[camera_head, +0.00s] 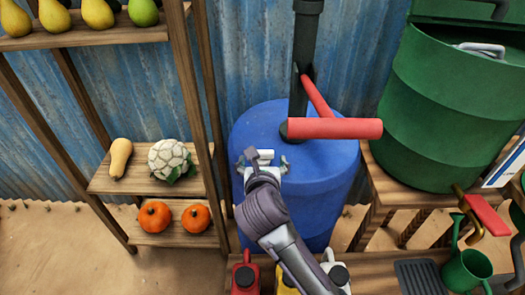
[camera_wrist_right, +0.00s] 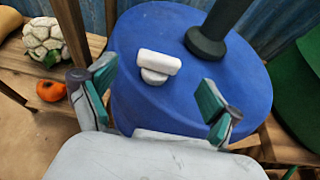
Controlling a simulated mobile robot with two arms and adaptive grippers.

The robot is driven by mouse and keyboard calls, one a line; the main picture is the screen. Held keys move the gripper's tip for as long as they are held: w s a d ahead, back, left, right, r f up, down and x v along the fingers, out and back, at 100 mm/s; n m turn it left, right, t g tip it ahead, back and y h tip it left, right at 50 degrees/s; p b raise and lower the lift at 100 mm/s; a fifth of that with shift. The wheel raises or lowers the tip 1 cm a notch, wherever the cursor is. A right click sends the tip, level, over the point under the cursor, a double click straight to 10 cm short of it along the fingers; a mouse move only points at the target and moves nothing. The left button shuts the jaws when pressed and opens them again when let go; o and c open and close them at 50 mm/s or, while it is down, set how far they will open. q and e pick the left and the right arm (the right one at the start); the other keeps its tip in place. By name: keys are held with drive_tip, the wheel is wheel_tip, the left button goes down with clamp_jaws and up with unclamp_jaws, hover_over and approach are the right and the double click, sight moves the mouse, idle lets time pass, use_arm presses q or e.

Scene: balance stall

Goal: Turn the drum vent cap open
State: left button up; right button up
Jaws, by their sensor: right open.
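The blue drum (camera_head: 320,185) stands behind a low bench, and its top fills much of the right wrist view (camera_wrist_right: 240,80). The white vent cap (camera_head: 265,154) sits near the drum top's front left edge. In the right wrist view the cap (camera_wrist_right: 158,62) has a bar grip lying roughly crosswise, tilted slightly down to the right. My right gripper (camera_head: 263,164) is open and empty. Its fingers are spread to the left and right of the cap, with visible gaps in the wrist view. The cap's underside is hidden. My left gripper is out of view.
A black pump post with a red handle (camera_head: 335,128) rises from the drum behind the cap. A green barrel (camera_head: 450,110) stands at right, a wooden produce rack (camera_head: 150,185) at left. Several jugs and a green watering can (camera_head: 466,270) stand along the front bench.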

sight(262, 154)
drive_tip(key=x, duration=0.6)
drive_tip(key=shift+s, duration=0.1)
drive_tip(key=shift+w+f, duration=0.25)
drive_tip(key=shift+w, duration=0.15)
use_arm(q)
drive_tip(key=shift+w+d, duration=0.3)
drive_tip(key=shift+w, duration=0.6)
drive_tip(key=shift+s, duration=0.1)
